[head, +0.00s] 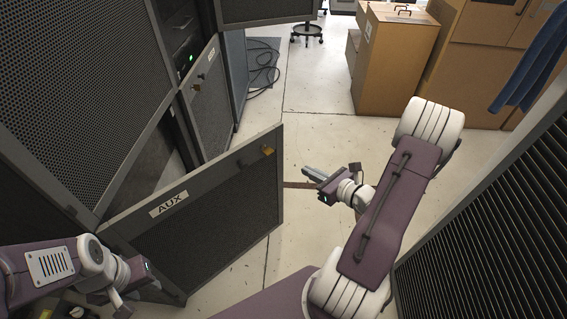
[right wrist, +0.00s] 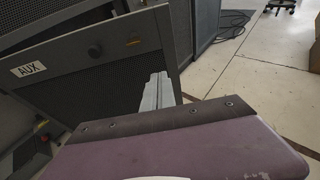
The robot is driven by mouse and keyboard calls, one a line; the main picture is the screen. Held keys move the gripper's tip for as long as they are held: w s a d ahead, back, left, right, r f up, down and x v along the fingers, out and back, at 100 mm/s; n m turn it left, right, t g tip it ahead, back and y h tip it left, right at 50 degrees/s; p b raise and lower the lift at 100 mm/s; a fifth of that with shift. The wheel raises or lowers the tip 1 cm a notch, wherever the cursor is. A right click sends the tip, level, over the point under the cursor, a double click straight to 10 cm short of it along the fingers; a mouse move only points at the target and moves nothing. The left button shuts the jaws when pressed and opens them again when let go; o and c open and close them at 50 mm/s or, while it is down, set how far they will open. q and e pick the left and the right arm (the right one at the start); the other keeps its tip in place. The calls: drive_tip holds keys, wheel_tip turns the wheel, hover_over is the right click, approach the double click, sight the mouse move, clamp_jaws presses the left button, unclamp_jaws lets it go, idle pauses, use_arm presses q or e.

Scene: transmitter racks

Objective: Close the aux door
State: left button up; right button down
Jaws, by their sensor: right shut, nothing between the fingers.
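The aux door (head: 215,215), a dark mesh panel in a grey frame with an AUX label (head: 168,204), stands swung open from the rack at the left in the head view. A brass latch (head: 267,151) sits near its upper free corner. In the right wrist view the door (right wrist: 110,60) shows its AUX label and a dark knob (right wrist: 95,50). My right gripper (head: 308,172) is shut and empty, just right of the door's free edge. Its fingers (right wrist: 158,92) overlap the door edge in the wrist view; contact is unclear. My left gripper (head: 135,285) is by the door's lower left; its fingers are unclear.
Another labelled rack door (head: 208,95) stands ajar behind the aux door. Black cables (head: 262,65) lie on the floor. Cardboard boxes (head: 392,62) stand at the back right. A louvred cabinet (head: 490,230) is close on the right. Floor between is clear.

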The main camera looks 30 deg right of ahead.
drive_tip(key=shift+r+b+x, duration=0.2)
drive_tip(key=shift+b+x, duration=0.25)
drive_tip(key=shift+x, duration=1.9)
drive_tip(key=shift+r+b+x, duration=0.2)
drive_tip(key=shift+b+x, duration=0.3)
drive_tip(key=shift+x, duration=1.8)
drive_tip(key=shift+r+b+x, duration=0.2)
drive_tip(key=shift+b+x, duration=0.25)
drive_tip(key=shift+x, duration=1.9)
drive_tip(key=shift+w, duration=0.2)
